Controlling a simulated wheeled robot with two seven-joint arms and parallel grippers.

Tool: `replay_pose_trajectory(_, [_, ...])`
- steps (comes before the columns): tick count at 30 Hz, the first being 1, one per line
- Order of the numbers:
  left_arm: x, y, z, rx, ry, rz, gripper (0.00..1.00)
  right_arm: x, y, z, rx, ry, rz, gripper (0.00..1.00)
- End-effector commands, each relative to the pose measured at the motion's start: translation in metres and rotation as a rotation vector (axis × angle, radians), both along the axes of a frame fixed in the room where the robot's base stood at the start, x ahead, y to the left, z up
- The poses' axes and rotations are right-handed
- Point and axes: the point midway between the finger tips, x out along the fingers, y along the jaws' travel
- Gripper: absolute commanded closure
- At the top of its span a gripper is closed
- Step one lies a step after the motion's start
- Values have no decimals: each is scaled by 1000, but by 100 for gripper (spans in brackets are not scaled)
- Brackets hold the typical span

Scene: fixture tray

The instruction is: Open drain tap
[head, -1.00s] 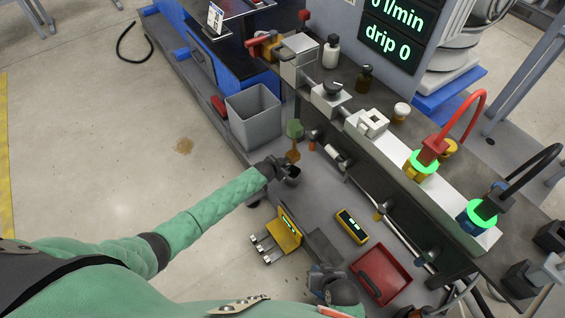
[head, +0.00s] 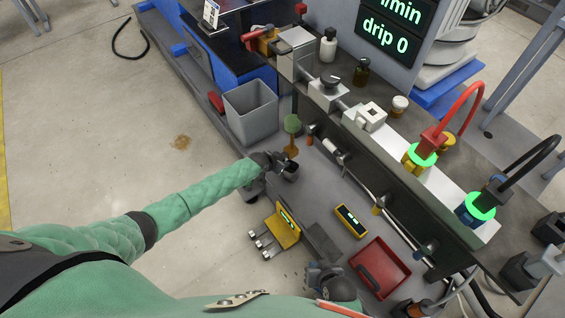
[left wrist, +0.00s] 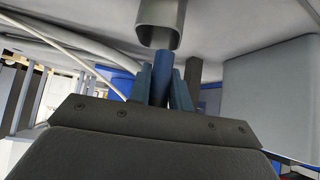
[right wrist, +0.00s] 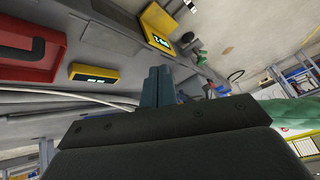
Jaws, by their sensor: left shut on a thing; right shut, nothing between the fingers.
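My left gripper (head: 282,165) is shut on a blue handle (left wrist: 160,78) that leads to a grey metal cup-like end (left wrist: 161,20); in the head view this end is a dark open cup (head: 290,171). A green-topped piece with a brass-brown stem (head: 291,124) stands just beyond the cup; I cannot tell if they touch. Several small fittings line the bench's front pipe, one orange (head: 310,134), one yellow (head: 377,208), one blue (head: 429,247). I cannot tell which is the drain tap. My right gripper (right wrist: 157,86) is shut and empty, low in the head view.
A yellow block with metal prongs (head: 282,229), a yellow meter (head: 351,221) and a red tray (head: 381,267) lie on the lower shelf. A display reads drip 0 (head: 386,43).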

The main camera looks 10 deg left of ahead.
Motion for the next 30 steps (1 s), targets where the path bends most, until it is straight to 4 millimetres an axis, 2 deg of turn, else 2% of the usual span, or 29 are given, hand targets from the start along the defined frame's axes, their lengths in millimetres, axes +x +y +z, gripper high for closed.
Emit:
replay_pose_trajectory(2, [0,-1,0,-1,1,0,100,0,0,0,0,0,0,100])
replay_pose_trajectory(3, [0,-1,0,-1,2,0,76,0,0,0,0,0,0,100])
replay_pose_trajectory(6, [0,-1,0,-1,1,0,59,0,0,0,-1,1,0,100])
replay_pose_trajectory(17, [-3,1,3,-1,0,-1,59,0,-1,0,-2,3,0,100])
replay_pose_trajectory(23, [-17,12,21,0,-1,-1,59,-1,-1,7,-6,19,4,100])
replay_pose_trajectory(30, [-37,26,45,1,1,0,59,4,-1,26,-4,16,6,100])
